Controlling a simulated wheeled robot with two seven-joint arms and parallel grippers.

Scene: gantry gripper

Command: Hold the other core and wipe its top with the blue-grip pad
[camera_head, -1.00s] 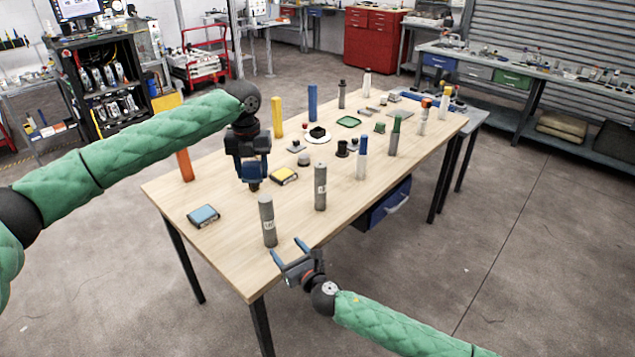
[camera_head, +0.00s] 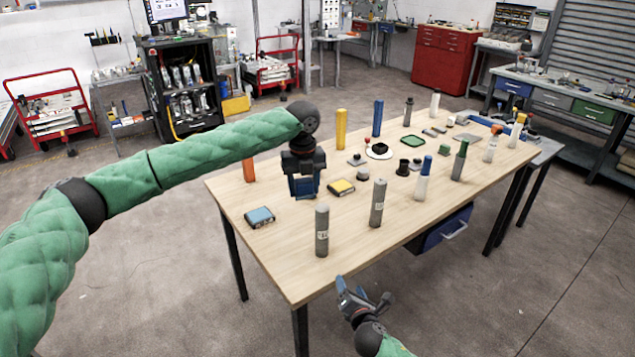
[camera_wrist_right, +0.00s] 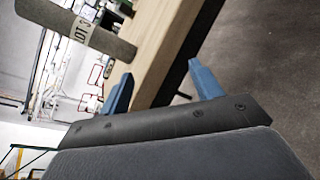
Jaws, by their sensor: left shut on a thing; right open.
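Two grey labelled cores stand upright on the wooden table: one near the front edge (camera_head: 322,232), the other behind it to the right (camera_head: 377,204). A labelled core also shows in the right wrist view (camera_wrist_right: 80,28). My left gripper (camera_head: 304,192) is above the table, behind the front core, shut on a dark thing mostly hidden between its fingers. A pad with a light-blue top (camera_head: 260,217) lies left of it; a yellow-topped pad (camera_head: 341,187) lies right of it. My right gripper (camera_head: 354,290) is open and empty off the front edge, apart from the cores; its fingers also show in the wrist view (camera_wrist_right: 160,76).
An orange cylinder (camera_head: 249,170) stands at the left edge. The front left table corner is clear.

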